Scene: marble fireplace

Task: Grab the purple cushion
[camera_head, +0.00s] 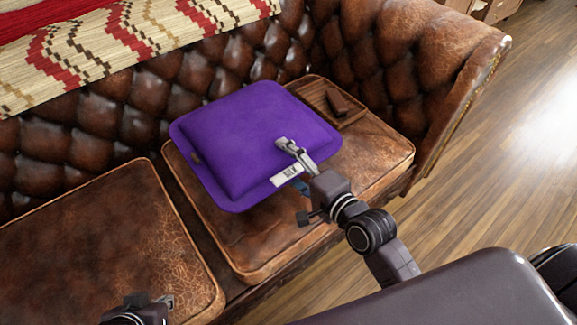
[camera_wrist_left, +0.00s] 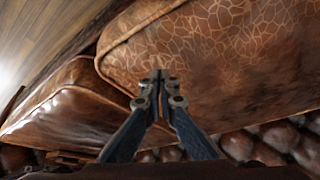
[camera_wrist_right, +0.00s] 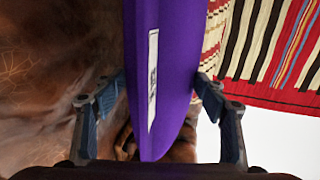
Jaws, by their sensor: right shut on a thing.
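The purple cushion (camera_head: 245,130) is on the right part of the brown leather sofa, tilted, with a white label on its near edge. It also fills the middle of the right wrist view (camera_wrist_right: 170,60). My right gripper (camera_head: 289,147) is shut on the cushion's near right edge, with a finger on each side in the right wrist view. The lower finger is hidden behind the cushion in the head view. My left gripper (camera_head: 150,302) is over the left seat at the bottom of the head view. In the left wrist view its fingertips (camera_wrist_left: 159,78) are together and hold nothing.
A wooden tray (camera_head: 318,96) with a small dark brown object (camera_head: 340,103) lies behind the cushion, near the right armrest (camera_head: 440,90). A striped blanket (camera_head: 130,40) drapes over the backrest. The left seat cushion (camera_head: 90,235) is clear, and open wooden floor (camera_head: 500,180) is at right.

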